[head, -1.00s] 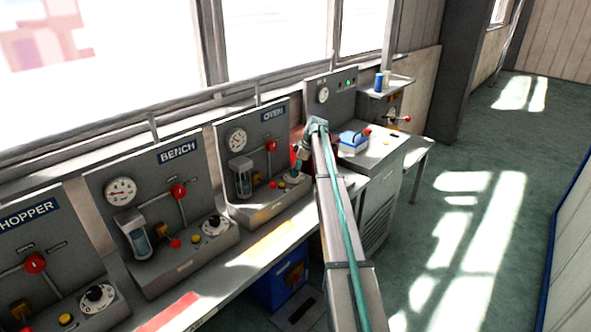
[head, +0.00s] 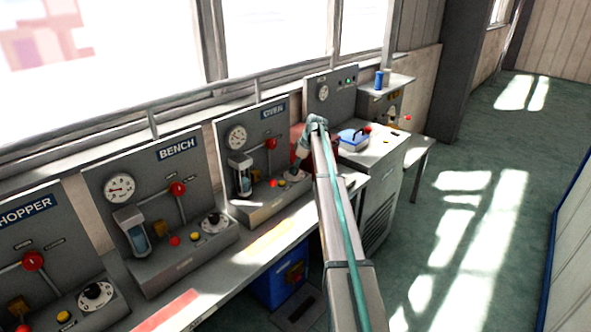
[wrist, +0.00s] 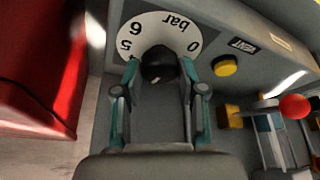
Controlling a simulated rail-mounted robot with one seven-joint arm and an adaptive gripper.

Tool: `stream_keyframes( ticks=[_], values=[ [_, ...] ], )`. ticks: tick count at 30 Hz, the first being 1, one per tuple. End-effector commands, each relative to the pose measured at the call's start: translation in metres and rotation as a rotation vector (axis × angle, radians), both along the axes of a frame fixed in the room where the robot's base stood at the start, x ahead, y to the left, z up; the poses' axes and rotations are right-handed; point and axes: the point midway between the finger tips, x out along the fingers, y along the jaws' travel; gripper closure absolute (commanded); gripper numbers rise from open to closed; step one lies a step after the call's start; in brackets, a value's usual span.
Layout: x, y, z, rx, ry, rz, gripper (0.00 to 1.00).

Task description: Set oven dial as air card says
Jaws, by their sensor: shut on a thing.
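The oven panel (head: 222,128) stands in the middle of the head view under its OVEN sign (head: 273,111), with a gauge above. Its dial (wrist: 153,22) shows in the wrist view as a white face marked "bar", with 0, 5 and 6 readable and another figure partly covered. A black knob (wrist: 158,62) sits at its centre. My gripper (wrist: 160,72) has its two teal fingers on either side of this knob, shut on it. In the head view my gripper (head: 297,170) largely covers the dial. I cannot make out an air card.
A yellow button (wrist: 225,65) and a red-knobbed lever (wrist: 294,106) are right of the dial in the wrist view. A red object (wrist: 38,65) stands close on the left. The BENCH panel (head: 150,200) and HOPPER panel (head: 40,265) are further left in the head view.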

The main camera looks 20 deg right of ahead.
Motion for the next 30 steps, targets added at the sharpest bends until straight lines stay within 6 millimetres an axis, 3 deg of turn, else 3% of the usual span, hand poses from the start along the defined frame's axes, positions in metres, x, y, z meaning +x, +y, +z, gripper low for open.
stream_keyframes(
  ticks=[30],
  values=[
    [-0.0025, 0.0059, -0.0007, -0.001, -0.002, -0.931, 0.94]
  ],
)
